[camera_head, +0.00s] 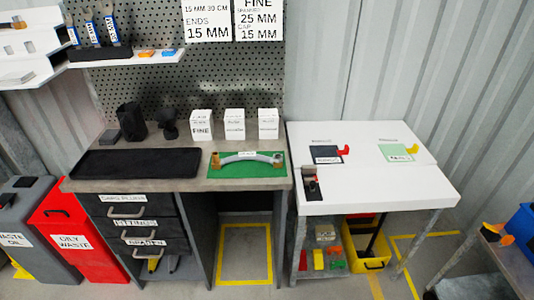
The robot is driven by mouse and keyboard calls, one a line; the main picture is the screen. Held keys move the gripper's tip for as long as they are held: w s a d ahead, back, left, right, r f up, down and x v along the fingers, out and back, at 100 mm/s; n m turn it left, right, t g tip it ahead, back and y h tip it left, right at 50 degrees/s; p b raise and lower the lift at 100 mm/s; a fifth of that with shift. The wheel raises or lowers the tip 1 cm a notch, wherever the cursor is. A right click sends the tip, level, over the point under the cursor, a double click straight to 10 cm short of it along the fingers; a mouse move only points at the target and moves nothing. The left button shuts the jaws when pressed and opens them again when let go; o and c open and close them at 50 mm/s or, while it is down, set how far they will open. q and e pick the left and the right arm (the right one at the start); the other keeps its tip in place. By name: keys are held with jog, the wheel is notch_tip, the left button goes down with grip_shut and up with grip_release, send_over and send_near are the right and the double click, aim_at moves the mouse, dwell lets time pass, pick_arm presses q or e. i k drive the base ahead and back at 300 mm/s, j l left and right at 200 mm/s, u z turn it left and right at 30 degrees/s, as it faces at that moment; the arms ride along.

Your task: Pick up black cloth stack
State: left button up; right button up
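No thing in view is clearly a stack of cloth. A flat black mat-like piece (137,163) lies on the left of the grey workbench (205,181). A black object with a wider top (169,125) stands a little to the right. Neither of my grippers is in view.
A green mat (248,171) with a curved hose lies on the workbench, with white boxes (235,124) behind it. A white table (375,170) adjoins at the right. Red (68,230) and grey bins stand at the left. A yellow bucket (368,256) is under the white table.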

aim_at(110, 138)
jog(key=i+j+z, duration=0.25)
jog(key=j+z, duration=0.2)
jog(key=j, duration=1.1)
jog(key=j+z, duration=0.4)
jog(key=j, duration=1.1)
